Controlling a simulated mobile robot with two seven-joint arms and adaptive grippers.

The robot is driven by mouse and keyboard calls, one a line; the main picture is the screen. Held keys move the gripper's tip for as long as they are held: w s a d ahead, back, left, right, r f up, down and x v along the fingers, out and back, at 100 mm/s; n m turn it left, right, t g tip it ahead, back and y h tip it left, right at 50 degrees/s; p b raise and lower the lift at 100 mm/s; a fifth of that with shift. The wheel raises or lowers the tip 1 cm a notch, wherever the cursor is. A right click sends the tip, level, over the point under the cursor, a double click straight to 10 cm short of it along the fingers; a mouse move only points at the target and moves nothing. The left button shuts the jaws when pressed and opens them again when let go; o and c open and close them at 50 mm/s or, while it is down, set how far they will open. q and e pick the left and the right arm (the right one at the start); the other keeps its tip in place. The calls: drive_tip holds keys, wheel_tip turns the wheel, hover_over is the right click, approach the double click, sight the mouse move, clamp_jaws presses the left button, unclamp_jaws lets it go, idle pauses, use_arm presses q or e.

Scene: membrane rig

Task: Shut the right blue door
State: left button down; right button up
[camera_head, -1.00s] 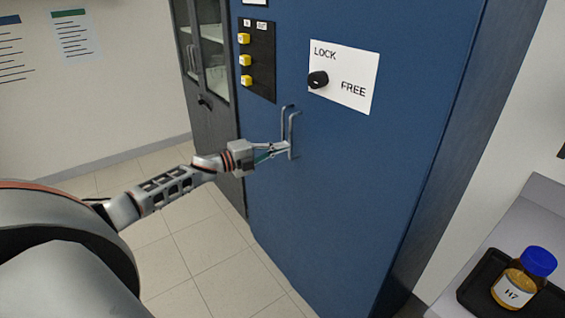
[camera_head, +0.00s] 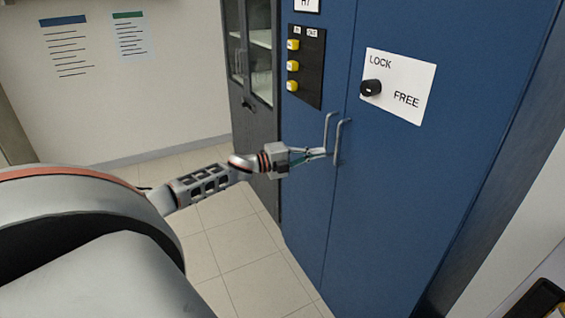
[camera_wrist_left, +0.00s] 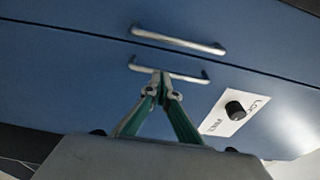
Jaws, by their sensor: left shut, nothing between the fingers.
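The right blue door (camera_head: 430,150) carries a white LOCK/FREE plate (camera_head: 398,86) with a black knob (camera_head: 371,88) and a metal bar handle (camera_head: 341,140). It looks flush with the left blue door (camera_head: 310,190), a thin seam between them. The left door has its own handle (camera_head: 328,131). My left gripper (camera_head: 325,153) is shut and empty, its fingertips at the handles. In the left wrist view its tips (camera_wrist_left: 162,76) meet at the right door's handle (camera_wrist_left: 188,75); I cannot tell if they touch it. My right gripper is out of view.
A dark glass-fronted cabinet (camera_head: 252,100) stands left of the blue one. A black panel with yellow buttons (camera_head: 305,67) is on the left door. Tiled floor (camera_head: 240,250) is clear below my left arm. A black tray's corner (camera_head: 540,300) shows at lower right.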

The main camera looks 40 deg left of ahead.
use_arm(q)
drive_tip(key=v, duration=1)
drive_tip(key=shift+a+b, duration=0.3)
drive_tip(key=shift+b, duration=0.1)
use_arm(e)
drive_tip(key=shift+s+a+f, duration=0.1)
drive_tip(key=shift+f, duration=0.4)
use_arm(q)
drive_tip(key=shift+f, duration=0.1)
drive_tip(key=s+d+f+n+y, duration=0.1)
drive_tip(key=s+d+f+n, duration=0.2)
drive_tip(key=d+f, duration=0.4)
drive_tip(key=s+d+f+n+g+y, duration=0.1)
drive_tip(key=s+d+f+n, duration=0.3)
drive_tip(key=f, duration=0.4)
drive_tip(key=s+d+f+n+y, duration=0.2)
drive_tip(key=s+d+f+n, duration=0.1)
drive_tip(key=d+f, duration=0.4)
drive_tip(key=s+d+f+n+g, duration=0.2)
drive_tip(key=s+d+f+n, duration=0.2)
drive_tip(key=s+d, duration=0.4)
drive_tip(key=s+d+f+n+g+y, duration=0.1)
drive_tip(key=s+d+f+n+g, duration=0.1)
drive_tip(key=s+d+f+n, duration=0.3)
drive_tip(key=s+d+f, duration=0.1)
drive_tip(key=s+d, duration=0.2)
drive_tip(key=d, duration=0.1)
drive_tip(key=shift+d, duration=0.15)
